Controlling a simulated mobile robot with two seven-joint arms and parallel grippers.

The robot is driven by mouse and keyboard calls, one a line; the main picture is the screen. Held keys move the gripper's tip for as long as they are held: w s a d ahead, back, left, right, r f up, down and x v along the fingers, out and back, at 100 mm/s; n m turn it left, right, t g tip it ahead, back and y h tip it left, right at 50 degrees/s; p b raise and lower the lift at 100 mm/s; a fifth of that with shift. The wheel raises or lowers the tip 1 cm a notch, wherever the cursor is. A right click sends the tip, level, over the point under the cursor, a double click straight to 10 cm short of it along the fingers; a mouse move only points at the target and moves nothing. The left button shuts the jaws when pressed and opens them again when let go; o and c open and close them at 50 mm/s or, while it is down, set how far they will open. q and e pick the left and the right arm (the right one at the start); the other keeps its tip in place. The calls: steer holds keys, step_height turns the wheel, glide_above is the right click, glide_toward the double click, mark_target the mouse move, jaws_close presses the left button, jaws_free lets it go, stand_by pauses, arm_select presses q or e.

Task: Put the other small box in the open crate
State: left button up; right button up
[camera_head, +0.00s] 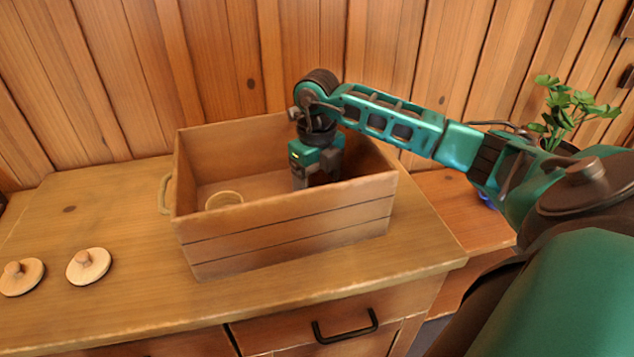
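The open crate (285,237) is a wooden box with plank sides. It stands on the wooden cabinet top. Inside it, at the left, the rim of a small round pale wooden box (224,194) shows above the crate's near wall; the rest of it is hidden. My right gripper (317,180) reaches down into the right half of the crate, apart from that round box. Its fingertips are low, dark and partly behind the near wall. I cannot tell whether they hold anything. My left gripper is not in view.
Two round wooden lids with knobs, one at the far left (22,278) and one nearer the crate (88,266), lie on the cabinet top (130,305). A leafy plant (565,108) stands at right. A plank wall is behind.

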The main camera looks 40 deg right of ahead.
steer(key=shift+f, duration=0.15)
steer(key=o, duration=1)
steer(key=shift+r, duration=0.25)
arm_select(q)
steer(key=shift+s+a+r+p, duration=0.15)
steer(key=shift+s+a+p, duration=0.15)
steer(key=shift+p, duration=0.35)
arm_select(e)
step_height(320, 180, up, 12)
steer(key=shift+f, duration=0.1)
